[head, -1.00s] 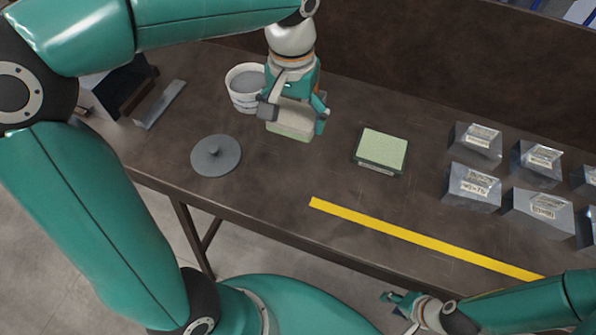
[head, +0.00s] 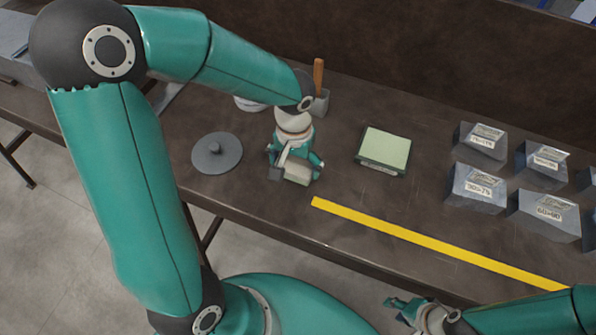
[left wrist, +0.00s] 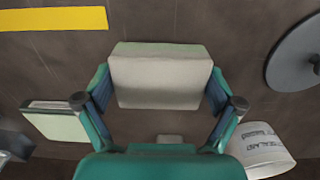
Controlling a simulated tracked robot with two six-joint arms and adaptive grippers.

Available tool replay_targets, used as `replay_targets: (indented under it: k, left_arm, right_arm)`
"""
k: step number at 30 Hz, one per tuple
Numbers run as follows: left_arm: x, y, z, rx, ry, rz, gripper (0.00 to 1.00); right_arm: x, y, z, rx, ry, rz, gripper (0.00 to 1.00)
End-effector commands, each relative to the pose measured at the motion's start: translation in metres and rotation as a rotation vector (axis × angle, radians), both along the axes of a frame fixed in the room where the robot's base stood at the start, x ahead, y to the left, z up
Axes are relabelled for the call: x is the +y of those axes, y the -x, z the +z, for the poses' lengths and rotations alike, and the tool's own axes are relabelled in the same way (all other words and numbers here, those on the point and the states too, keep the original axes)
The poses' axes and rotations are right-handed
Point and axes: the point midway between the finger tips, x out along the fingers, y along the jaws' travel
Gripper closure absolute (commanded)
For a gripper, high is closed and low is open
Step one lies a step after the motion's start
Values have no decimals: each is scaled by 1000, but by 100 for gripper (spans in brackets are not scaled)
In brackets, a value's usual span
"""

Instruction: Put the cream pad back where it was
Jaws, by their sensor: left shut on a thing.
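My left gripper (head: 296,174) is shut on the cream pad (head: 298,173), a pale block. In the left wrist view the pad (left wrist: 161,76) sits between the two fingers (left wrist: 160,98), one on each side. It is over the table near the front edge; I cannot tell its height above the top. A pale green pad on a dark base (head: 384,146) lies to its right, also in the left wrist view (left wrist: 56,121). My right gripper (head: 400,306) is low at the bottom, in front of the table; its jaw opening is unclear.
A grey round lid (head: 217,154) lies to the left. A white tub (head: 249,103) is mostly hidden behind my left arm. A small grey holder (head: 321,103) with a wooden handle stands behind. A yellow strip (head: 430,241) runs along the front. Several labelled metal blocks (head: 478,188) stand right.

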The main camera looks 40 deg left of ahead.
Motion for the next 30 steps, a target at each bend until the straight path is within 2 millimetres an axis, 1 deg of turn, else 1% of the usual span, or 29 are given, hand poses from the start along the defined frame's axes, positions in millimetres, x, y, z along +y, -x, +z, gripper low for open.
replay_targets:
  k: [1, 3, 6, 14, 17, 18, 19, 30]
  left_arm:
    - [0, 1, -10, 4, -1, 0, 40]
    - [0, 1, -20, 5, -1, 0, 40]
    - [0, 0, -29, 2, -1, 0, 40]
    - [0, 0, -30, 0, 0, 1, 40]
    - [0, 0, -32, 0, 0, 1, 40]
    - [0, 0, -33, 0, 0, 1, 6]
    - [0, 0, -32, 0, 0, 0, 1]
    - [0, 0, -30, 0, 0, 0, 0]
  right_arm:
    - [0, 0, -1, 0, 0, 0, 60]
    - [0, 0, -2, 0, 0, 0, 60]
    - [0, 0, -3, 0, 0, 0, 60]
    - [0, 0, -3, 0, 0, 0, 60]
    - [0, 0, -6, 0, 0, 0, 60]
    - [0, 0, -6, 0, 0, 0, 60]
    - [0, 0, -5, 0, 0, 0, 60]
    - [0, 0, -4, 0, 0, 0, 60]
